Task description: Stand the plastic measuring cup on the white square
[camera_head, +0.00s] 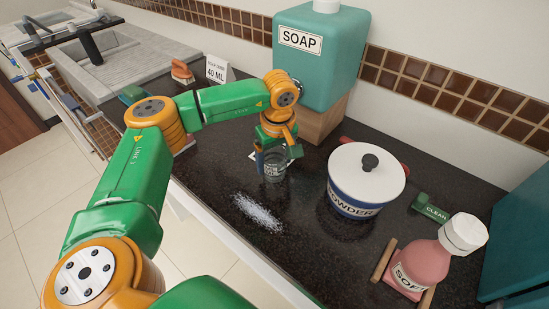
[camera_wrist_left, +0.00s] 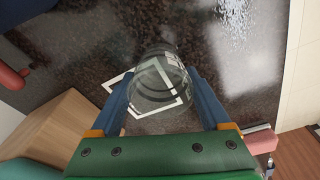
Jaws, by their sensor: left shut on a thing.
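In the left wrist view, the gripper (camera_wrist_left: 168,98) is shut on the transparent cup (camera_wrist_left: 158,75), one finger on each side. The white square (camera_wrist_left: 116,84) is an outline on the dark counter; part of it shows through the cup and part sticks out to its left. In the head view only a sliver of the square (camera_head: 254,156) shows beside the gripper. I cannot tell whether the cup's base touches the counter. My right gripper is not in view.
A teal soap tank (camera_head: 318,70) on a wooden block (camera_head: 322,120) stands close behind. White powder (camera_head: 258,212) is spilled in front. A powder pot (camera_head: 352,203) and pink bottle (camera_head: 424,264) stand right. A 40 ML card (camera_head: 217,71) and sink (camera_head: 125,58) are left.

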